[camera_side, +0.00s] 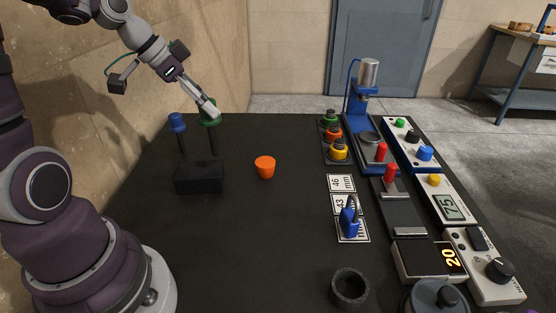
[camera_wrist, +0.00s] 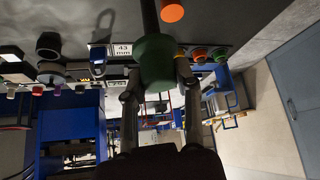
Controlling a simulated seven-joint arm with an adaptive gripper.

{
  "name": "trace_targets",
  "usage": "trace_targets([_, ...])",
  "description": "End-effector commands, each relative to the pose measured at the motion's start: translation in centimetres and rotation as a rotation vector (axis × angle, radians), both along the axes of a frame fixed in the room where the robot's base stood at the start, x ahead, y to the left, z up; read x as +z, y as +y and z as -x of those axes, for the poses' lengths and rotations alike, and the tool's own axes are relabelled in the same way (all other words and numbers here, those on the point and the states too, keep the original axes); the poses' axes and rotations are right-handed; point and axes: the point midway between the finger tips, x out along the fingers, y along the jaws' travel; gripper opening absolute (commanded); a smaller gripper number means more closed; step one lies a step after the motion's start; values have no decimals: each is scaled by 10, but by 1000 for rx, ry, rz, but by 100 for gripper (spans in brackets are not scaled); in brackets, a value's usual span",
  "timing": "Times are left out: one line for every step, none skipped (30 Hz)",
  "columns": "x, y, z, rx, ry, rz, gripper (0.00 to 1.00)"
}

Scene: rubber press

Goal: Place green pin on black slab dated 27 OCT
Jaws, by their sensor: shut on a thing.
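The green pin (camera_side: 209,119) has a wide green head and a dark shaft. It stands upright at the right of a black block (camera_side: 200,178), and its shaft reaches down to the block's top; I cannot tell how deep it sits. My gripper (camera_side: 208,110) comes down from the upper left and is shut on the green head. In the wrist view the fingers (camera_wrist: 157,78) press both sides of the green head (camera_wrist: 155,55). A blue-headed pin (camera_side: 177,122) stands in the same block to the left. I see no readable 27 OCT marking on any slab.
Cards marked 46 and 43 (camera_side: 341,184), a blue clip-like piece (camera_side: 349,222) and a dark ring (camera_side: 349,287) lie farther right. A blue press (camera_side: 364,130) and control boxes line the right edge.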

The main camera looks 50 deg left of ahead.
Motion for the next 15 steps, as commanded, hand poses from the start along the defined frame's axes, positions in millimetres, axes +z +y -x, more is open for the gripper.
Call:
trace_targets([8, 20, 4, 65, 0, -8, 0])
trace_targets([12, 29, 6, 97, 2, -10, 0])
trace_targets([17, 39, 9, 134, 5, -13, 0])
trace_targets([19, 45, 12, 155, 9, -13, 0])
trace_targets([21, 49, 14, 171, 11, -14, 0])
trace_targets([18, 53, 15, 185, 14, -11, 0])
trace_targets([14, 54, 16, 193, 16, -9, 0])
trace_targets([7, 55, 16, 196, 17, -7, 0])
trace_targets([-1, 55, 17, 199, 19, -8, 0])
trace_targets([-7, 55, 17, 197, 19, -9, 0])
trace_targets([-12, 55, 17, 196, 18, -9, 0])
trace_targets([-19, 55, 16, 196, 17, -8, 0])
trace_targets([-24, 55, 17, 196, 18, -8, 0])
trace_targets([-31, 54, 17, 196, 19, -9, 0])
trace_targets([-40, 54, 17, 195, 20, -8, 0])
